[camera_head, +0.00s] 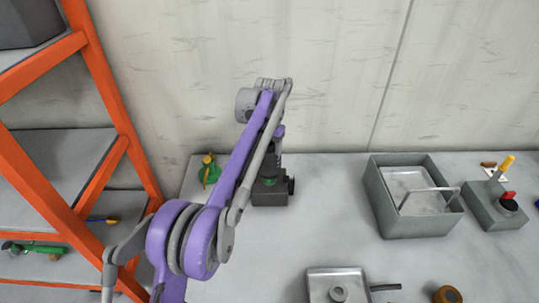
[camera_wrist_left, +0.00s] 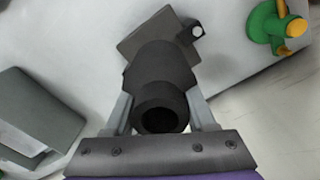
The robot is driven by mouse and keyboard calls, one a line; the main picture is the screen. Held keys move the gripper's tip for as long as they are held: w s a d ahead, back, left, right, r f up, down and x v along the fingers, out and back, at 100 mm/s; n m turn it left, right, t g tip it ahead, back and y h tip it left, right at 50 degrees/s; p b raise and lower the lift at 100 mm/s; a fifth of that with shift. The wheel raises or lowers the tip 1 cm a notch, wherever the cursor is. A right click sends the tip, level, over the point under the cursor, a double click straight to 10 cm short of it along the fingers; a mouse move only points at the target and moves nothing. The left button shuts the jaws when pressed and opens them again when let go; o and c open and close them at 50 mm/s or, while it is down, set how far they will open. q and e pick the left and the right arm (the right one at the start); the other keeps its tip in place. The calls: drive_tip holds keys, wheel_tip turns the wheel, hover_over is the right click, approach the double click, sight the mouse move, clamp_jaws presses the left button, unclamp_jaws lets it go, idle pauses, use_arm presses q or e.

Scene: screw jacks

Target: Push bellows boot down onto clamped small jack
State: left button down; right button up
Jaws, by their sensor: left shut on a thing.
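My left gripper (camera_wrist_left: 162,112) is shut on the black bellows boot (camera_wrist_left: 160,72), a dark tube whose round open end faces the wrist camera. In the head view my left gripper (camera_head: 270,143) is partly hidden by my own arm. It is above a dark clamp block (camera_head: 270,198) on the bench, which also shows behind the boot in the left wrist view (camera_wrist_left: 135,45). A bit of green, likely the small jack (camera_head: 269,181), shows at the top of the clamp. The boot hides most of the jack, so I cannot tell how far down it sits. My right gripper is not in view.
A green jack with a yellow top (camera_head: 209,172) stands left of the clamp. A grey crate (camera_head: 423,225) and a control box with a red button (camera_head: 490,212) stand right. A metal tray (camera_head: 318,281) lies in front. An orange shelf frame (camera_head: 118,110) is at left.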

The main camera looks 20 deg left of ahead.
sight(270, 164)
use_arm(q)
drive_tip(key=shift+f+b, duration=0.6)
drive_tip(key=shift+f, duration=1.05)
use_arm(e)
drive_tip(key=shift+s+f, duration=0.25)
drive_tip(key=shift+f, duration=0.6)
use_arm(q)
drive_tip(key=shift+f, duration=0.2)
drive_tip(key=shift+c, duration=0.7)
unclamp_jaws()
drive_tip(key=shift+r, duration=0.1)
